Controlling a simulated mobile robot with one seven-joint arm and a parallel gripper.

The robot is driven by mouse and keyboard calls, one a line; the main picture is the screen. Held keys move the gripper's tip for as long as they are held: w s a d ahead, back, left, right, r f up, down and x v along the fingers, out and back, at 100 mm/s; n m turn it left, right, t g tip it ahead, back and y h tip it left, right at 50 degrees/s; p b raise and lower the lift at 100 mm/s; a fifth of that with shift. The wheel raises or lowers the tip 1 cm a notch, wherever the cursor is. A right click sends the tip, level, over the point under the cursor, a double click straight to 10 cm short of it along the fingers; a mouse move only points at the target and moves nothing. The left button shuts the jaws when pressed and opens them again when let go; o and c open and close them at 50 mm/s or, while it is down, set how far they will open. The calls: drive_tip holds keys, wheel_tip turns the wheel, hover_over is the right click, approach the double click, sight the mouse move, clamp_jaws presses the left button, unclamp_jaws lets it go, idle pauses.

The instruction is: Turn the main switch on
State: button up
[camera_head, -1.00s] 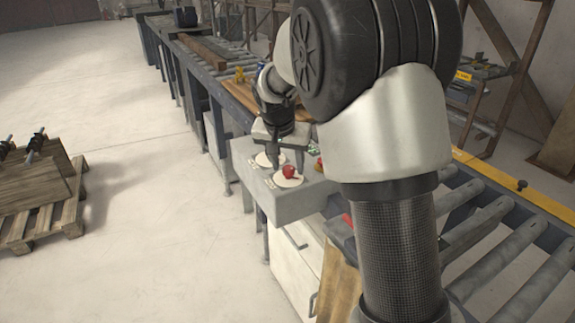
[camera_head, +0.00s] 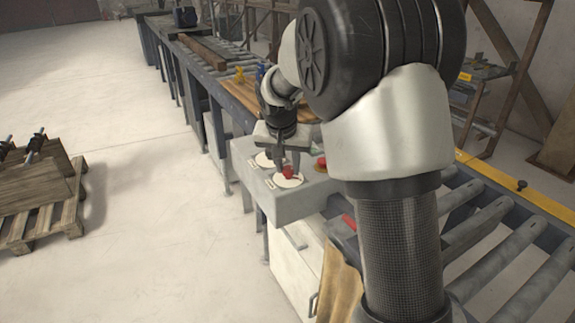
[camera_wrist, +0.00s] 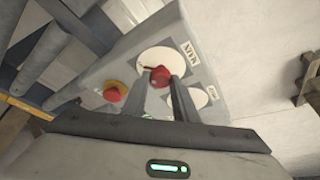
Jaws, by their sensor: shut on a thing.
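The main switch is a red knob (camera_wrist: 160,76) on a round white plate (camera_wrist: 160,58), with a label that seems to read MAIN beside it. It sits on the grey control box (camera_head: 275,205), and the knob also shows in the head view (camera_head: 289,173). My gripper (camera_wrist: 162,84) points down at the box, with one finger on each side of the knob. It is shut on the knob. The fingers hide parts of the knob and plate in both views.
A second white plate (camera_wrist: 201,98) lies beside the main one. A red button on a yellow base (camera_wrist: 113,92) is on the same box, close to the fingers. Roller conveyors (camera_head: 500,225) run alongside. The floor to the left is open up to a loaded pallet (camera_head: 40,215).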

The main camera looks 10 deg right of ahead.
drive_tip(key=n, duration=0.2)
drive_tip(key=n+y, duration=0.1)
drive_tip(key=shift+d+n+t, duration=0.2)
drive_tip(key=shift+n+t, duration=0.1)
drive_tip(key=shift+n, duration=0.1)
drive_tip(key=n+y+p, duration=0.1)
drive_tip(key=n+y, duration=0.1)
drive_tip(key=n, duration=0.2)
drive_tip(key=shift+d+n, duration=0.15)
drive_tip(key=shift+n, duration=0.15)
drive_tip(key=n+y, duration=0.1)
drive_tip(key=n, duration=0.1)
drive_tip(key=n+g, duration=0.1)
drive_tip(key=n, duration=0.1)
drive_tip(key=shift+w+d+n+y, duration=0.1)
drive_tip(key=shift+n+y, duration=0.2)
drive_tip(key=shift+y, duration=0.1)
drive_tip(key=shift+w+n+g+y+p, duration=0.1)
drive_tip(key=shift+n+g+y+p, duration=0.25)
drive_tip(key=shift+n, duration=0.7)
drive_tip(key=shift+n+g+y+p, duration=0.15)
drive_tip(key=shift+n+g+p, duration=0.3)
drive_tip(key=shift+n, duration=0.6)
drive_tip(key=o, duration=1)
drive_tip(key=v, duration=1.7)
drive_tip(key=shift+d+r, duration=0.15)
drive_tip(key=shift+r, duration=0.05)
drive_tip(key=shift+p, duration=0.3)
